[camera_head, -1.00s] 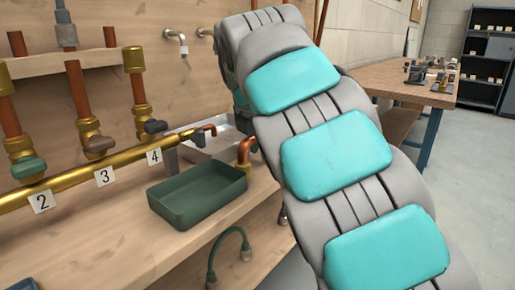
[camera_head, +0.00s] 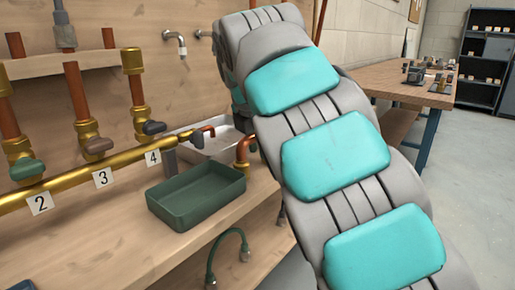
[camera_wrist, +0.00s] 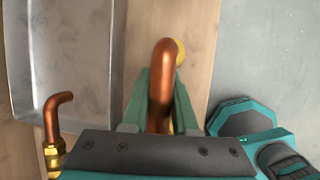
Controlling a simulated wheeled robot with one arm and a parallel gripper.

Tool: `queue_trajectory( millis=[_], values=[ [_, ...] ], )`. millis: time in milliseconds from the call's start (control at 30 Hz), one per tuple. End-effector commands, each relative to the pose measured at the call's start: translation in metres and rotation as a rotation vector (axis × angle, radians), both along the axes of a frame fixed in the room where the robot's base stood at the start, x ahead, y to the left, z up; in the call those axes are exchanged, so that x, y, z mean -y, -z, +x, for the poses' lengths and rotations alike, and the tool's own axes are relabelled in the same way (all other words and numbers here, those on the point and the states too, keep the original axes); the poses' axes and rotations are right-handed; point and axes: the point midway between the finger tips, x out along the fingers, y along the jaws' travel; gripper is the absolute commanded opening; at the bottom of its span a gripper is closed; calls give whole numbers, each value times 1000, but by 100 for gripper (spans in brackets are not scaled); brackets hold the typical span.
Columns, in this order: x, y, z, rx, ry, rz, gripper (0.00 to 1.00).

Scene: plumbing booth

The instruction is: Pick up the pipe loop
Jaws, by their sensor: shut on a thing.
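The pipe loop (camera_wrist: 164,62) is a bent copper pipe. In the wrist view it rises between the two green fingers of my gripper (camera_wrist: 162,105), which are shut on it. Something brass-yellow shows behind its bend, and a bit of brass shows low between the fingers. In the head view a bent copper pipe (camera_head: 243,150) shows at the left edge of my arm, beside the green tray; my arm hides part of it. My gripper is hidden in the head view. I cannot tell whether the loop is clear of the bench.
A green tray (camera_head: 198,206) stands on the bench, with a grey metal tray (camera_head: 217,146) behind it. A brass manifold (camera_head: 75,181) with numbered valves runs along the left. Another copper elbow (camera_wrist: 58,115) stands left of my gripper. A green hose (camera_head: 229,234) arches below.

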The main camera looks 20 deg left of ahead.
Motion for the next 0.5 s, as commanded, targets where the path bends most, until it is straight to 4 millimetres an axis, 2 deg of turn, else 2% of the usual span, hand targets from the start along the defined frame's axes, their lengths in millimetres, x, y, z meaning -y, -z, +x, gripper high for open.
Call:
queue_trajectory(
  millis=[500],
  values=[
    [-1,-26,1,4,-2,2,0]
  ],
)
